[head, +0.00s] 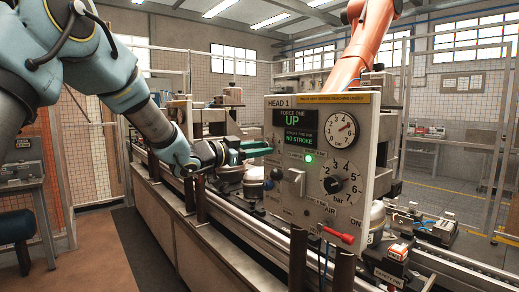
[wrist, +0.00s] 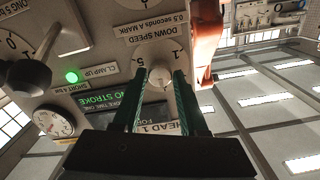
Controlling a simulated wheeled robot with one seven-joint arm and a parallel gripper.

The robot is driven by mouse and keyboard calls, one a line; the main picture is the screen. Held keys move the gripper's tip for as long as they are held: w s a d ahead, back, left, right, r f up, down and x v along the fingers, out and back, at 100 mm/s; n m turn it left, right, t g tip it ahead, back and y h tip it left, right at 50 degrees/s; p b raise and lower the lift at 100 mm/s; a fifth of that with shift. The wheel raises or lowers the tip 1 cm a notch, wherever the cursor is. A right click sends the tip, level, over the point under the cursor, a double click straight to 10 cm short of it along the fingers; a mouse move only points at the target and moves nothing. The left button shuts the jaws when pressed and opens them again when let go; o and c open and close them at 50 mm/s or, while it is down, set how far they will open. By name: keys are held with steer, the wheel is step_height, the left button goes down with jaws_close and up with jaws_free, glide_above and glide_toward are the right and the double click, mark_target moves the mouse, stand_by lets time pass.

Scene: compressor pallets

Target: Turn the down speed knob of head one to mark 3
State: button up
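The down speed knob (wrist: 160,76) is a small pale round knob on the head one panel (head: 319,205). In the wrist view it shows upside down, under the "DOWN SPEED" label (wrist: 158,41), with a scale mark either side. Its pointer is too small to read. My gripper (wrist: 160,78) has green fingers standing apart, one on each side of the knob at its tips. A narrow gap seems to show beside the knob; contact is not clear. In the head view my gripper (head: 262,150) reaches the panel's left edge and hides the knob.
The panel also carries a green lamp (head: 309,157), a pressure gauge (head: 341,130), a pale switch (head: 297,181), a large black dial knob (head: 333,184) and a red-handled lever (head: 338,235). A conveyor (head: 242,236) runs below. An orange arm (head: 364,45) stands behind the panel.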

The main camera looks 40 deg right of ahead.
steer(key=o, duration=0.4)
steer(key=shift+c, duration=0.2)
steer(key=shift+a, duration=0.1)
steer(key=a+b, duration=0.3)
steer(key=a, duration=0.7)
steer(key=shift+w+a+b, duration=0.3)
steer(key=shift+b, duration=0.05)
steer(key=shift+w, duration=0.1)
